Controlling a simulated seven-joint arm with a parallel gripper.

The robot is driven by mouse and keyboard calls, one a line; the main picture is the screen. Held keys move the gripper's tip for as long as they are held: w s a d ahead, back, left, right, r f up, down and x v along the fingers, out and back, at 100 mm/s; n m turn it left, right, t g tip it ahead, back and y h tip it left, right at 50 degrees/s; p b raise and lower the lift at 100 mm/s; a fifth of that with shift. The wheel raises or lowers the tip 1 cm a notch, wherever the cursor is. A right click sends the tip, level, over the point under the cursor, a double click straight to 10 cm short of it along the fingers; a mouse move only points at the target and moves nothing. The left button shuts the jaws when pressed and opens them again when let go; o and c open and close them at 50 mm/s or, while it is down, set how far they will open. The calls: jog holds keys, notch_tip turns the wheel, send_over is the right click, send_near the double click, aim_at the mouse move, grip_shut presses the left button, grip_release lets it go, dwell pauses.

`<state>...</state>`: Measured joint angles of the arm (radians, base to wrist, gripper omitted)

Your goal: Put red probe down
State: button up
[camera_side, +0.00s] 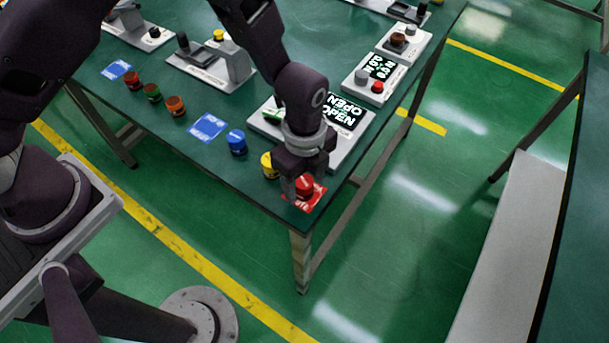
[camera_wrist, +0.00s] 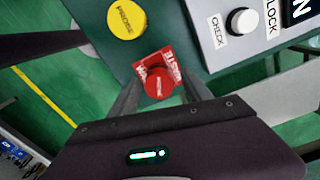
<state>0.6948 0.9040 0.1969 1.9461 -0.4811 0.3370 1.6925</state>
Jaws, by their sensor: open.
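The red probe (camera_side: 304,184) is a short round red piece. It stands on a red and white label card (camera_side: 311,199) at the table's front corner. In the wrist view the red probe (camera_wrist: 159,83) sits on the red card (camera_wrist: 151,58), with its round top facing the camera. My gripper (camera_side: 301,180) is directly over the probe, pointing down. In the wrist view the fingers of my gripper (camera_wrist: 158,92) are spread on either side of the probe, with the jaws open. Whether a finger touches the probe cannot be told.
A yellow probe (camera_side: 269,165) stands close by, also in the wrist view (camera_wrist: 127,18). A blue probe (camera_side: 236,142) stands farther left, near a blue card (camera_side: 208,127). A panel with an OPEN display (camera_side: 345,112) lies behind my gripper. The table edge is very near the red card.

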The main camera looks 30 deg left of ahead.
aim_at(304, 180)
notch_tip(304, 180, up, 12)
jog(key=shift+r, duration=0.2)
jog(key=s+a+r+n+t+h, duration=0.1)
jog(key=s+a+r+n, duration=0.1)
jog(key=a+r+n, duration=0.4)
jog(key=s+a+r+n+t+h, duration=0.1)
jog(key=s+a+r+n, duration=0.2)
jog(key=r, duration=0.6)
jog(key=s+a+r+n+t+y, duration=0.2)
jog(key=s+a+r+n+t, duration=0.1)
jog(key=s+a+n, duration=0.8)
jog(key=shift+s+r+n+t, duration=0.3)
jog(key=shift+s, duration=0.15)
